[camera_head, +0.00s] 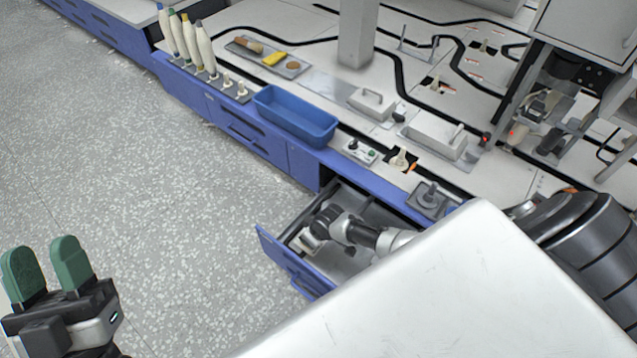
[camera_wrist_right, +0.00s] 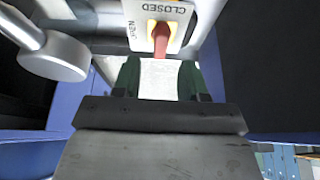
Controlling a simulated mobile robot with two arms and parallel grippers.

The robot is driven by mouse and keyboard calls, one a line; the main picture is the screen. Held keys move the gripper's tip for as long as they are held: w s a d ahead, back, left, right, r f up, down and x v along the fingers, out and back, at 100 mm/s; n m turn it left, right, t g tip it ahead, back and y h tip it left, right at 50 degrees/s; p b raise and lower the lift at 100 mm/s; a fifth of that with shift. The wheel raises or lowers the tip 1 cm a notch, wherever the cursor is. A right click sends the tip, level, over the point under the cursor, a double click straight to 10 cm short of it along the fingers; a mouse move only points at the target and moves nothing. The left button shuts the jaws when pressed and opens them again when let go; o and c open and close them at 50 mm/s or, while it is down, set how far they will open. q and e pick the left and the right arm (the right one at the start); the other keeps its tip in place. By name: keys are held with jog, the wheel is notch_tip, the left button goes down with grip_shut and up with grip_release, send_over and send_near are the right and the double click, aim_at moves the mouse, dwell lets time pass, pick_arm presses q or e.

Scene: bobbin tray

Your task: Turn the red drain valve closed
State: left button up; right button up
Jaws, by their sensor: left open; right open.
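The red drain valve (camera_wrist_right: 161,40) shows at the top of the right wrist view, on a pale plate with a yellow patch. The plate reads CLOSED, upside down, above the handle, and has a sideways word, seemingly OPEN, to its left. The handle's end points down in the picture, towards my right gripper (camera_wrist_right: 160,80). That gripper's green fingers are apart, with the handle just beyond the gap between them; contact cannot be told. In the head view my right arm reaches into the open drawer, and the valve is hidden. My left gripper (camera_head: 46,268) is open and empty over the floor.
The blue drawer (camera_head: 282,262) stands open below the bench, close around my right arm. A rounded grey metal part (camera_wrist_right: 55,57) is at left in the right wrist view. A blue bin (camera_head: 296,118) and a control box (camera_head: 360,151) sit on the bench. The floor at left is clear.

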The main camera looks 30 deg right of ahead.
pick_arm(q)
notch_tip(320, 180, down, 12)
jog(key=w+a+g+y+p, duration=0.1)
jog(key=g+y+p, duration=0.3)
jog(key=g, duration=0.7)
jog(key=shift+w+a, duration=0.25)
jog(key=shift+w, duration=0.55)
pick_arm(e)
jog(key=v, duration=0.6)
jog(key=shift+r, duration=0.2)
jog(key=shift+s, duration=0.15)
